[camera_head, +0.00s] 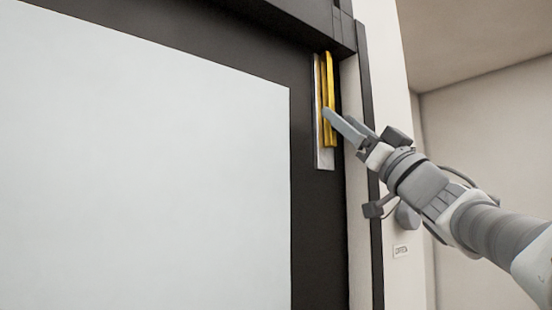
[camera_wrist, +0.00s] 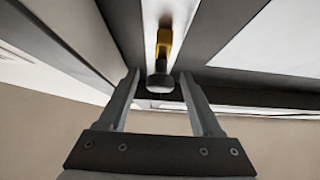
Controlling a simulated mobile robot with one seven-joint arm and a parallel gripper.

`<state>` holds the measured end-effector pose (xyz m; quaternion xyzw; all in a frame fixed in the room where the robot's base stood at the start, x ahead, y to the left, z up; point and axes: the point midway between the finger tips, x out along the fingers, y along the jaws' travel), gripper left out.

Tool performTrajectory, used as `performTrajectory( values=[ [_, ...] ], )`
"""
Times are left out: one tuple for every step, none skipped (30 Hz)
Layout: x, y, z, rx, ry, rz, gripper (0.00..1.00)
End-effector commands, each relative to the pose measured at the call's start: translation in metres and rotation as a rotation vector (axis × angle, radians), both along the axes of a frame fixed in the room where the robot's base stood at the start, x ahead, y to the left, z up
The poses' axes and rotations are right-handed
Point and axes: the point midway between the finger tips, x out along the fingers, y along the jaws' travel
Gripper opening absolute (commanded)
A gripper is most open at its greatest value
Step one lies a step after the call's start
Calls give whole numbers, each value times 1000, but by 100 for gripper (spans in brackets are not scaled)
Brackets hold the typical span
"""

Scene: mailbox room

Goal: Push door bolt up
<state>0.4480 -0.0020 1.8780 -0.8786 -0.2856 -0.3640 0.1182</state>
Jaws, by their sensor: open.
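The door bolt is a long yellow bar (camera_head: 329,85) on a pale metal backing plate (camera_head: 325,158), set upright near the right edge of the dark door frame. Its top end reaches the dark frame piece above. My gripper (camera_head: 334,115) is at the lower half of the yellow bar in the head view. In the wrist view the bolt (camera_wrist: 163,45) runs between the open fingers of my gripper (camera_wrist: 160,78), with a dark rounded end (camera_wrist: 160,83) towards the camera. I cannot tell whether a finger touches it.
The door has a large pale panel (camera_head: 150,160) in a dark border (camera_head: 305,220). A dark header (camera_head: 290,22) juts out above the bolt.

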Motion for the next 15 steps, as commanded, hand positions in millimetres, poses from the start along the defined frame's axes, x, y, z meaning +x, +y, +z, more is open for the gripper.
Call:
performTrajectory(
  values=[
    [0,0,0,0,0,0,66],
    [0,0,0,0,0,0,66],
    [0,0,0,0,0,0,60],
    [0,0,0,0,0,0,55],
    [0,0,0,0,0,0,50],
    [0,0,0,0,0,0,42],
    [0,0,0,0,0,0,37],
    [0,0,0,0,0,0,32],
    [0,0,0,0,0,0,24],
    [0,0,0,0,0,0,19],
    [0,0,0,0,0,0,14],
    [0,0,0,0,0,0,6],
    [0,0,0,0,0,0,1],
    [0,0,0,0,0,0,0],
    [0,0,0,0,0,0,0]
  ],
)
